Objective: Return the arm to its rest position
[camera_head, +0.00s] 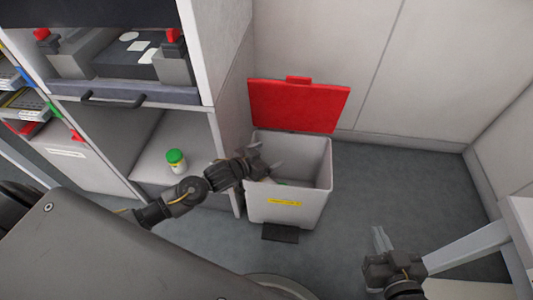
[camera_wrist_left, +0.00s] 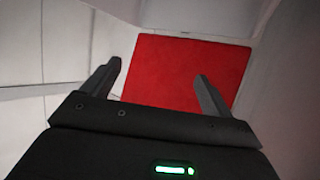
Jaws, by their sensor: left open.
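My left gripper (camera_head: 268,160) is open over the left edge of a white pedal bin in the head view. Its two fingers (camera_wrist_left: 158,85) show apart and empty in the left wrist view, with the bin's red lid (camera_wrist_left: 185,70) behind them. My right gripper (camera_head: 380,242) is at the lower right of the head view, beside a pale table frame; its finger opening is not clear.
The white bin (camera_head: 285,212) stands on the grey floor with its red lid (camera_head: 298,104) raised. A green-lidded jar (camera_head: 176,161) stands on the cabinet's lower shelf. A cabinet side panel (camera_head: 232,130) stands left of the bin. A pale table (camera_head: 518,235) is at right.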

